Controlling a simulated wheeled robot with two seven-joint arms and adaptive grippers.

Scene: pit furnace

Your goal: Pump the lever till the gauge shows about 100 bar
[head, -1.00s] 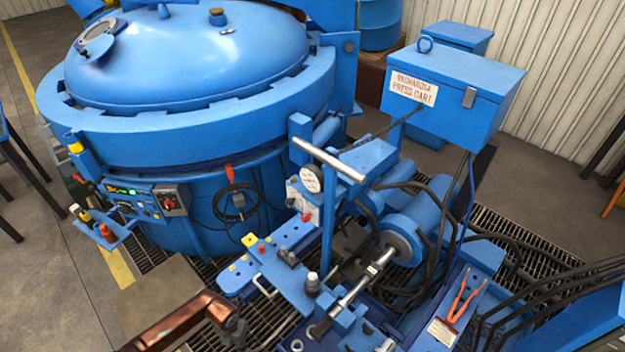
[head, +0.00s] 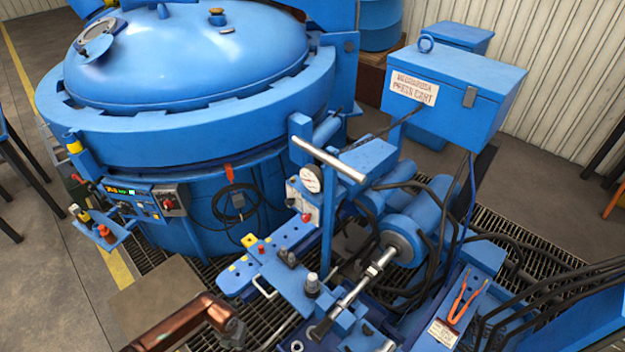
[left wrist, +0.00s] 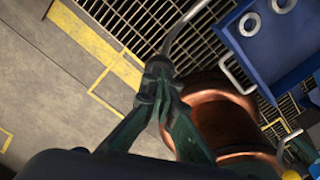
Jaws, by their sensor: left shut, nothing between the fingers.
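The lever is a blue upright post (head: 328,215) with a pale crossbar (head: 328,158) on top, standing at the press cart in the middle of the head view. The round white gauge (head: 312,179) sits just left of the post; its needle is too small to read. My left gripper (head: 236,334) is at the bottom of the head view, low and left of the lever, apart from it. In the left wrist view its fingers (left wrist: 158,72) are shut and empty, close to a bent silver rod (left wrist: 188,25); I cannot tell whether they touch. My right gripper is not in view.
The cart's blue front shelf (head: 290,276) has a pale loop handle (head: 262,287) and several knobs. A large blue furnace (head: 190,130) stands behind left. A box labelled press cart (head: 455,95), black hoses and a cylinder (head: 405,235) crowd the right.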

